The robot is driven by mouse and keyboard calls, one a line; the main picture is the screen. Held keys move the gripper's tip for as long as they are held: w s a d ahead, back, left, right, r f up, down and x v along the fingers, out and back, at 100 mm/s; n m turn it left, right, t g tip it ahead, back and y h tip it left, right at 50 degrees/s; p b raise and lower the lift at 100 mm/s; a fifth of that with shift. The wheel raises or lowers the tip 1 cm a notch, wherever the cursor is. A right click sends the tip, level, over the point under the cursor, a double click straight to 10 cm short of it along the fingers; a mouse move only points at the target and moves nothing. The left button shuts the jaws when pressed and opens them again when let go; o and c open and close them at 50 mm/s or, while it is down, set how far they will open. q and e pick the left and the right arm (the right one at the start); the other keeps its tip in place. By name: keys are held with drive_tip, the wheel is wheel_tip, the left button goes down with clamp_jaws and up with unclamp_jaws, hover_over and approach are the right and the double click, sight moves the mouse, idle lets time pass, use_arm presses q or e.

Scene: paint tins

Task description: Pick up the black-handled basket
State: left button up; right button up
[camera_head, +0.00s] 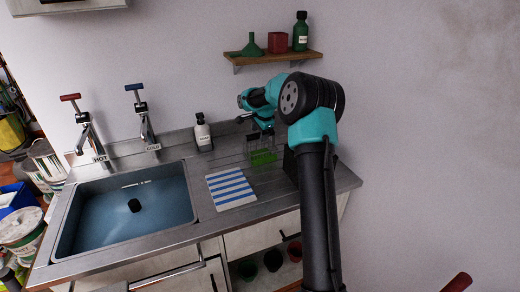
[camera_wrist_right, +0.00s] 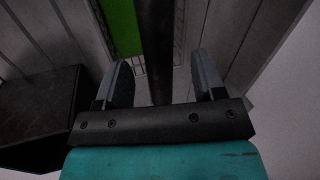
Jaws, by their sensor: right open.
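The wire basket (camera_head: 261,146) stands on the metal drainer to the right of the striped cloth, with something green (camera_head: 263,158) in it. My right arm partly covers it in the head view. My right gripper (camera_head: 264,124) is just above the basket. In the right wrist view the open fingers (camera_wrist_right: 162,85) stand on either side of the basket's black handle (camera_wrist_right: 160,50), with gaps to both fingers. Wire mesh (camera_wrist_right: 139,68) and the green thing (camera_wrist_right: 121,25) show beyond. My left gripper is out of view.
A dark block (camera_wrist_right: 38,110) stands close beside the gripper. A blue-and-white striped cloth (camera_head: 230,188), a soap bottle (camera_head: 203,132) and the sink (camera_head: 75,225) lie to the left. A wooden shelf (camera_head: 272,58) with a funnel, red box and green bottle hangs above.

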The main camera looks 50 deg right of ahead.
drive_tip(key=x, duration=0.4)
drive_tip(key=shift+d+f, duration=0.15)
drive_tip(key=shift+f, duration=0.05)
clamp_jaws()
idle(0.7)
